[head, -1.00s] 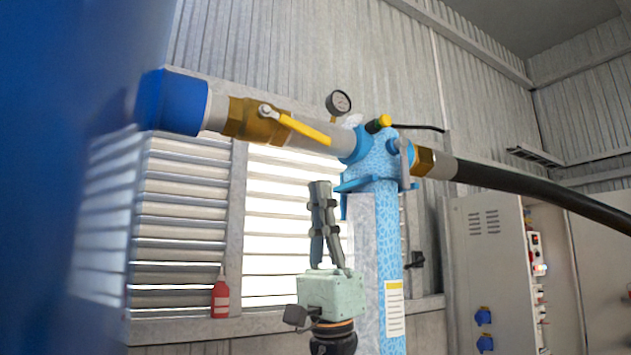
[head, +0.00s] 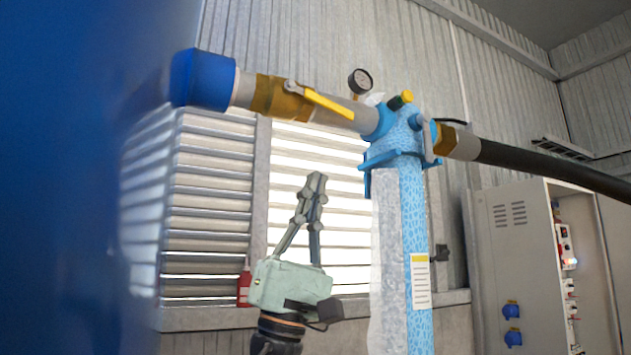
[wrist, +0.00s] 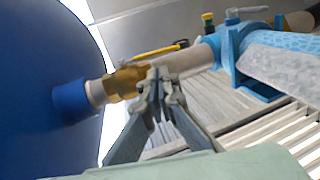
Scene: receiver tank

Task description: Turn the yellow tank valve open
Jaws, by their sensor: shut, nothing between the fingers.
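The yellow valve lever (head: 328,104) lies along the grey pipe, sloping slightly down to the right from its pivot on the brass valve body (head: 276,97). In the wrist view the yellow lever (wrist: 162,51) shows beyond the brass body (wrist: 127,82). My gripper (head: 317,179) points up, below the pipe and apart from the lever, in front of the louvred window. Its fingers are shut and empty. In the wrist view my gripper (wrist: 158,76) has its tips overlapping the picture of the pipe near the brass body; the exact gap cannot be told.
A large blue tank (head: 80,180) fills the left side. A blue filter column (head: 415,250) stands right of my gripper, with a pressure gauge (head: 360,82) above the pipe. A black hose (head: 550,168) runs right above an open electrical cabinet (head: 520,250).

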